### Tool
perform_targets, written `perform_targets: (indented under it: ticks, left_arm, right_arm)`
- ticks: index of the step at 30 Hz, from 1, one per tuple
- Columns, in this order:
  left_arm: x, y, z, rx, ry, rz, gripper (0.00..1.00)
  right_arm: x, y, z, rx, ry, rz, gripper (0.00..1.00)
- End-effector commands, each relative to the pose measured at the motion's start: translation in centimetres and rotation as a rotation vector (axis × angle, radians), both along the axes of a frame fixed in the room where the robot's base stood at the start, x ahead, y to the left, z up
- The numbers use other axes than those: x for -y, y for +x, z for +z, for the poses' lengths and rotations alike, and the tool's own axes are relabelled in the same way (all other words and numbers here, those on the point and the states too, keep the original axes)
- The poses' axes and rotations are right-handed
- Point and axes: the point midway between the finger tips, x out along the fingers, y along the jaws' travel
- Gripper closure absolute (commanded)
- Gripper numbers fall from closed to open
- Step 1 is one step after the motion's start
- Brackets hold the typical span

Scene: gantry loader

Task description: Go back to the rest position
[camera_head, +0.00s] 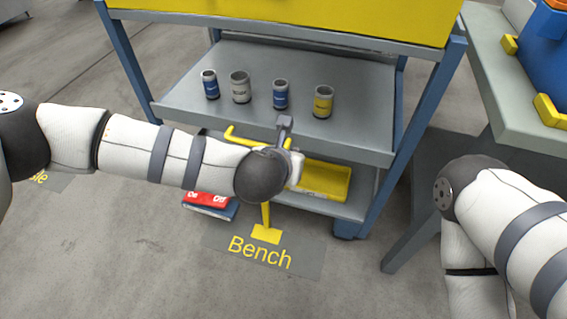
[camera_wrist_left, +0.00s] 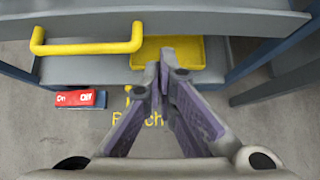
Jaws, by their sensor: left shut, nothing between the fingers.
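My left arm reaches in from the left in the head view, over the front of a grey shelf cart (camera_head: 275,133). Its left gripper (camera_wrist_left: 166,68) is shut and empty, the fingertips together in the left wrist view. In the head view the gripper is mostly hidden behind my wrist. The fingers point toward the cart's lower front, beside a yellow handle (camera_wrist_left: 88,47) and apart from it as far as I can tell. My right arm is at the right edge of the head view, bent downward. Its gripper is out of view.
Several cans, including a yellow one (camera_head: 323,101), stand on the cart's middle shelf. A yellow tray (camera_head: 325,180) lies on the lower shelf. A red On/Off switch (camera_head: 206,199) is low by the cart. A grey-green table (camera_head: 500,75) stands at right.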

Motion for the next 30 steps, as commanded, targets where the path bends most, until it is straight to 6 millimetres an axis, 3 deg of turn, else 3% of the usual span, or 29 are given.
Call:
perform_targets:
  ticks: [3, 7, 13, 15, 17, 20, 22, 24, 27, 30]
  left_arm:
    - [-0.6, -1.8, 2.0, 0.003, -0.002, -0.001, 1.0]
    - [-1.0, -2.9, 2.9, 0.001, -0.001, 0.001, 1.0]
    - [-1.0, -3.6, 2.9, -0.001, 0.013, -0.018, 1.0]
    - [-0.7, -5.6, 1.8, -0.002, 0.093, -0.127, 1.0]
    - [-0.6, -9.0, 0.2, -0.001, 0.225, -0.319, 1.0]
    - [-2.1, -17.5, -3.0, 0.006, 0.502, -0.786, 1.0]
    - [-4.5, -23.6, -4.6, 0.018, 0.666, -1.133, 1.0]
    - [-8.0, -29.6, -5.2, 0.031, 0.794, -1.477, 1.0]
    - [-13.9, -36.8, -4.4, 0.059, 0.902, -1.936, 1.0]
    - [-19.3, -42.0, -2.8, 0.087, 0.927, -2.299, 1.0]
  right_arm:
    - [0.0, 0.4, 0.5, 0.011, 0.0, 0.0, 0.6]
    - [0.0, 0.4, 0.7, 0.013, 0.0, 0.0, 0.6]
    - [0.0, 0.5, 0.8, 0.015, 0.0, 0.0, 0.6]
    - [0.0, 0.8, 1.4, 0.026, 0.0, 0.0, 0.6]
    - [0.0, 1.4, 2.4, 0.045, 0.0, -0.001, 0.6]
    - [0.0, 3.0, 4.6, 0.093, 0.0, -0.003, 0.6]
    - [0.0, 4.2, 6.1, 0.13, 0.0, -0.004, 0.6]
    - [0.0, 5.4, 7.5, 0.171, 0.0, -0.005, 0.6]
    - [-0.1, 7.3, 9.5, 0.233, 0.0, -0.007, 0.6]
    - [-0.1, 8.8, 11.1, 0.286, 0.0, -0.007, 0.6]
